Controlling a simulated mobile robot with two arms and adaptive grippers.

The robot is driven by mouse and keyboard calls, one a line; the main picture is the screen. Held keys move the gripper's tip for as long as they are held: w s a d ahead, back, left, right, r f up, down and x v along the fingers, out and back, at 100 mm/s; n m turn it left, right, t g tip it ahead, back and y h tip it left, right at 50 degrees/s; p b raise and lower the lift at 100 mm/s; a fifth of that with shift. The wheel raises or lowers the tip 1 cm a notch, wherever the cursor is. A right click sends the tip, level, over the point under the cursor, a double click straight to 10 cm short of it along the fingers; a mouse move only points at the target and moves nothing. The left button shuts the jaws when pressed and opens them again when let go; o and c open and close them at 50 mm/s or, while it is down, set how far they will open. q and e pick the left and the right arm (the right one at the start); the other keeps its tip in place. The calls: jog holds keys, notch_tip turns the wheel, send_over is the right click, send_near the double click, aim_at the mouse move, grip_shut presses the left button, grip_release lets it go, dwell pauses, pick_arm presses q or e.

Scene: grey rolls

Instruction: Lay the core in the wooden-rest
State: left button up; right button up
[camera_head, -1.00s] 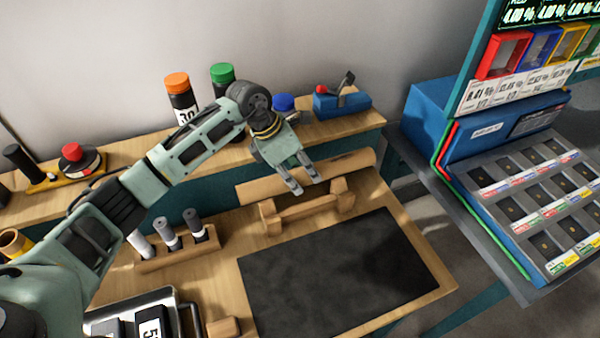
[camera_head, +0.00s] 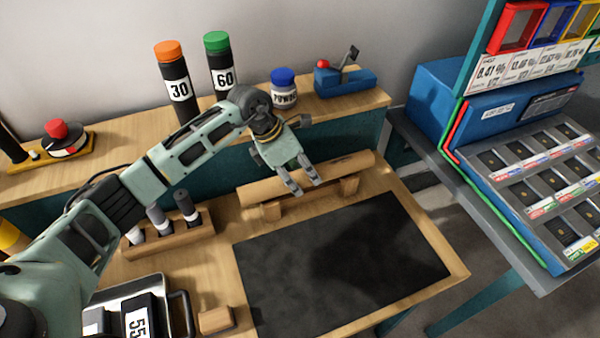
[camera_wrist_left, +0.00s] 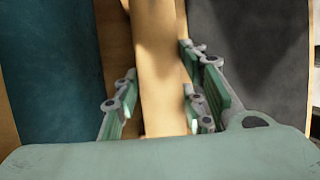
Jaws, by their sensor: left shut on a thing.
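The core (camera_head: 345,167) is a long tan tube lying level across the picture at the back of the workbench. The wooden-rest (camera_head: 349,187) is a light wooden stand, with its end blocks showing just under the core. The core covers much of it, and I cannot tell whether the two touch. My left gripper (camera_head: 303,184) reaches down over the middle of the core and is shut on it. In the left wrist view the core (camera_wrist_left: 160,65) runs between the fingers (camera_wrist_left: 162,108). My right gripper is not in view.
A black mat (camera_head: 345,265) lies in front of the rest. Bottles (camera_head: 178,85) and a powder jar (camera_head: 284,92) stand on the back shelf. A blue machine (camera_head: 500,120) is at right.

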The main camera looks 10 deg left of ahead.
pick_arm(q)
jog(key=o, duration=1.3)
jog(key=v, duration=1.2)
